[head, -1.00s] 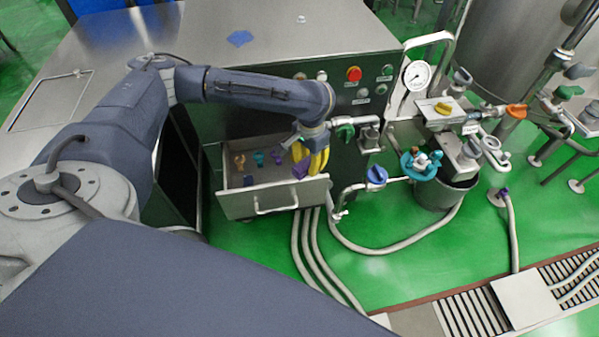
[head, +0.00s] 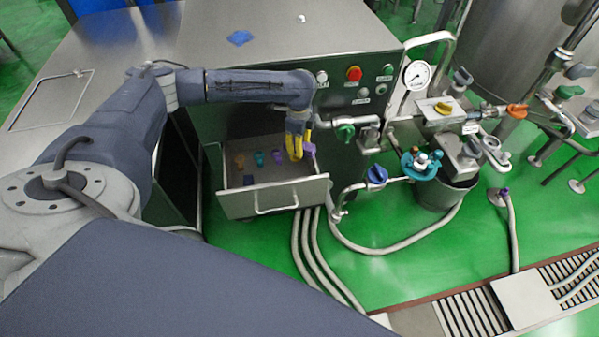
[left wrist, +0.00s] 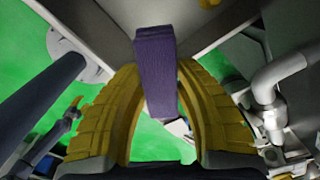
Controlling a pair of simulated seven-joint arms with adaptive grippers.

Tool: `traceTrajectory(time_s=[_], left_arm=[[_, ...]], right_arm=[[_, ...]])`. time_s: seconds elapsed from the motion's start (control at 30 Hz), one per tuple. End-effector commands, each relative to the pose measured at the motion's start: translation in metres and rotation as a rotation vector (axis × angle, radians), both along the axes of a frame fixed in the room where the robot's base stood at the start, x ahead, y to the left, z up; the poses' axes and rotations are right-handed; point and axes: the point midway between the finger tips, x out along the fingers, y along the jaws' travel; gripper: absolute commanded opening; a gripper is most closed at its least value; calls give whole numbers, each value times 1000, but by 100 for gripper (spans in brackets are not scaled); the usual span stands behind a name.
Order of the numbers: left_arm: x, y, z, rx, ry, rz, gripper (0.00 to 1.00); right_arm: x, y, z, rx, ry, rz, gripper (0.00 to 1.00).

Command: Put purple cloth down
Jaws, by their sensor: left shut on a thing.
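My left gripper (head: 297,152) has yellow fingers and hangs over the right part of the open drawer (head: 262,203). It is shut on the purple cloth (head: 309,150), which shows at the fingers' right side. In the left wrist view the purple cloth (left wrist: 155,68) looks like a folded, upright strip between the curved yellow fingers (left wrist: 160,110). My right gripper is not in view.
The drawer holds small orange, teal (head: 259,158), purple (head: 277,157) and dark blue (head: 248,180) things. A blue cloth (head: 239,37) lies on the cabinet top, mostly bare. Buttons, a green-handled valve (head: 345,132) and pipes stand right of the gripper.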

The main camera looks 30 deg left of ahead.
Motion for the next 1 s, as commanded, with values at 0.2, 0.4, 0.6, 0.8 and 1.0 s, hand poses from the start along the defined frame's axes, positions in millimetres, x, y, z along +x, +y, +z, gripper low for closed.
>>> traceTrajectory(time_s=[0.2, 0.4, 0.6, 0.8, 1.0], left_arm=[[1, -1, 0, 0, 0, -154, 3], [0, -2, -12, -1, 4, -205, 3], [0, -2, -52, -1, 5, -207, 3], [0, -2, -97, -1, 4, -206, 3], [0, -2, -136, -1, 3, -206, 3]], right_arm=[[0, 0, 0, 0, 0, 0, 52], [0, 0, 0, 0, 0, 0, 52], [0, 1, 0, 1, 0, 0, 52], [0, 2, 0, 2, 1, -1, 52], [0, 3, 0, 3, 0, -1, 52]])
